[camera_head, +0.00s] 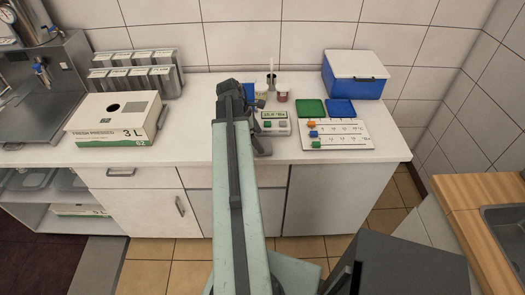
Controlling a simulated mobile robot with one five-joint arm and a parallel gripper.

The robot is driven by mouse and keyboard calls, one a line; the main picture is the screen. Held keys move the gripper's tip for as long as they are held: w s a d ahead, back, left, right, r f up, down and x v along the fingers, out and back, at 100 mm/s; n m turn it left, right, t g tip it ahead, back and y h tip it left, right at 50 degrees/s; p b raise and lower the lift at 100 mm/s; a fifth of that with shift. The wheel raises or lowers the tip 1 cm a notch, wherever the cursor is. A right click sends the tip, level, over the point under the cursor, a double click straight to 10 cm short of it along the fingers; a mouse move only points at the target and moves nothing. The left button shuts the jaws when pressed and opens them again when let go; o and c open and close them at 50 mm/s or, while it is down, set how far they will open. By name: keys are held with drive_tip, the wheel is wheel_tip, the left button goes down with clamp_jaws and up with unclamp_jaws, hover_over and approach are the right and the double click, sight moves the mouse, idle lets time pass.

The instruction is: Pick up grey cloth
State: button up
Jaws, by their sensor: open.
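I cannot make out a grey cloth in the head view; my arm hides part of the counter. A flat green square (311,108) and a flat blue square (341,107), which may be folded cloths, lie side by side on the white counter (185,120), right of my arm. My gripper (262,147) is dark and partly hidden by my arm. It is open near the counter's front edge, left of the squares, and I see nothing held in it.
A scale (274,123) stands just right of my gripper, with small cups behind it. A white board with coloured markers (337,135) lies in front of the squares. A blue box with a white lid (355,75) stands behind. A juice carton (115,117) stands left.

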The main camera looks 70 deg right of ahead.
sight(263, 145)
drive_tip(key=b+x, duration=0.2)
drive_tip(key=x, duration=0.1)
drive_tip(key=shift+d+f, duration=0.1)
drive_tip(key=shift+f, duration=0.25)
drive_tip(key=shift+r, duration=0.15)
drive_tip(key=shift+c, duration=0.3)
drive_tip(key=c, duration=1.4)
drive_tip(key=shift+o, duration=0.2)
drive_tip(key=shift+r, duration=0.1)
